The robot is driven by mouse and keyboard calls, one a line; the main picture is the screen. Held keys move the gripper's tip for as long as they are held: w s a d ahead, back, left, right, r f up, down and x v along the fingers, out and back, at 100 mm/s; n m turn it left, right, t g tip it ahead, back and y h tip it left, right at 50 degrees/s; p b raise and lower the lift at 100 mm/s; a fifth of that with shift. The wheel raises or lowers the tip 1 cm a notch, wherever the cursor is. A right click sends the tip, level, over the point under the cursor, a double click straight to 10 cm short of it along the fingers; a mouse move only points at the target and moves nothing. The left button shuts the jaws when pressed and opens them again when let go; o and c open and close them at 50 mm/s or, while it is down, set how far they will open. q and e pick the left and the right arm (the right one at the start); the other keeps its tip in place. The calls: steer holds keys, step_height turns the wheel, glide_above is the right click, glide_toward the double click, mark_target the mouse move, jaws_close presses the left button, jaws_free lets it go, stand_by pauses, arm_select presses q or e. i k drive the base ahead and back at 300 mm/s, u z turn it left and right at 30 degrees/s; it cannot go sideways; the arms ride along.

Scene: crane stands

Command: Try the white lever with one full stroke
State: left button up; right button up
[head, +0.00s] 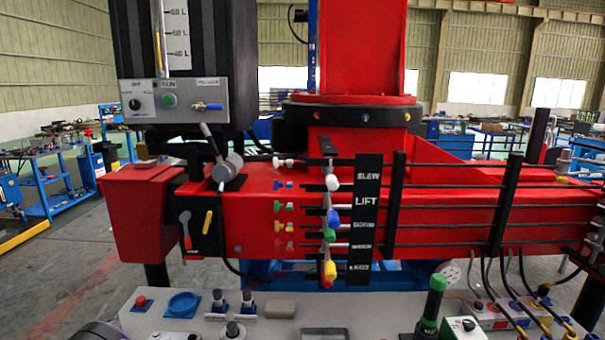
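The white lever's knob (332,182) is in the head view, at the top of a column of coloured lever knobs on the front of the red crane frame. It is beside the word SLEW on the black label plate (365,217). Below it are a blue knob (333,217), a green knob (329,235) and a yellow knob (329,270). I see no gripper touching any lever. Neither of my grippers is in view. A dark rounded part cut off at the bottom left edge cannot be identified.
A grey console (260,325) with buttons and switches spans the bottom. An upright green-topped black handle (435,295) stands on it, right of the levers. Black posts (506,200) and thin horizontal rods lie right of the label plate. A grey box (172,100) hangs upper left.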

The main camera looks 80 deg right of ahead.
mark_target(331, 183)
steer(key=z, duration=2.65)
steer(key=i, duration=0.5)
steer(key=z, duration=0.05)
steer(key=k, duration=0.5)
steer(key=u, duration=2.65)
steer(key=k, duration=0.7)
steer(key=z, duration=0.25)
